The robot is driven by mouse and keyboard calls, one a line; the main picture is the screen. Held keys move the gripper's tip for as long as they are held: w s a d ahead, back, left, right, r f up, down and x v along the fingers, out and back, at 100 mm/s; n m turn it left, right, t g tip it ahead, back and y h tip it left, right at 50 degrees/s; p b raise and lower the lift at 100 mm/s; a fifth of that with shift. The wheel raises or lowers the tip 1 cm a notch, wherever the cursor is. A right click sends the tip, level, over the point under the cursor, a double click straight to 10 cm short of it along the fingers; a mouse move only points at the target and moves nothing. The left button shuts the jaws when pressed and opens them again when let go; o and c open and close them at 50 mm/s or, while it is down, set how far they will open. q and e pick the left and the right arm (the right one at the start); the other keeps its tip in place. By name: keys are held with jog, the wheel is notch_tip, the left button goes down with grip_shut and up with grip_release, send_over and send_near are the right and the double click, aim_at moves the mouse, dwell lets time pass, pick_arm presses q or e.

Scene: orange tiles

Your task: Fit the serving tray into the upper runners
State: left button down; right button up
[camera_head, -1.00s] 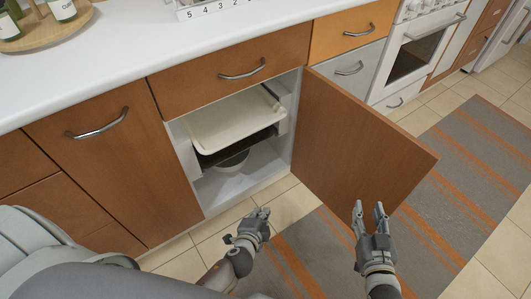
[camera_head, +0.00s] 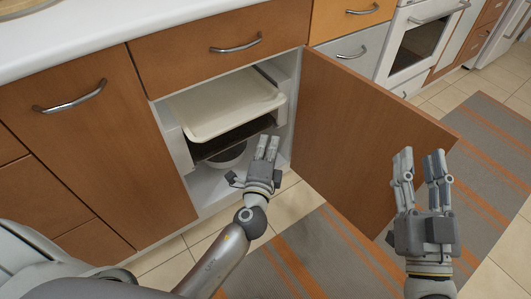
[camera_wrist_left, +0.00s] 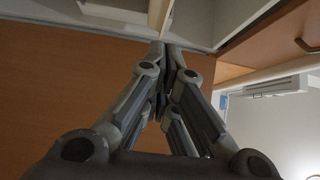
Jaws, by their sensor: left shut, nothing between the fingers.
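A cream serving tray (camera_head: 215,106) with a raised rim lies in the upper part of the open cabinet, its front edge near the opening. Whether it sits fully in the runners cannot be told. My left gripper (camera_head: 267,143) is in front of the cabinet opening, below and to the right of the tray's front edge, with its fingers shut and empty. The left wrist view shows the fingertips together (camera_wrist_left: 163,46); contact with the tray is not clear. My right gripper (camera_head: 420,156) is open and empty, in front of the open door.
The open cabinet door (camera_head: 355,135) stands out to the right between my two hands. A dark tray (camera_head: 232,138) lies below the cream one, and a white bowl (camera_head: 228,158) stands on the cabinet floor. The striped rug (camera_head: 320,250) and tiles in front are clear.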

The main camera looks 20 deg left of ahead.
aim_at(248, 110)
pick_arm(q)
jog(key=shift+w+a, duration=0.65)
jog(key=shift+w, duration=0.4)
jog(key=shift+w+a, duration=0.65)
jog(key=shift+w, duration=0.4)
jog(key=shift+w+a, duration=0.65)
jog(key=shift+w, duration=0.4)
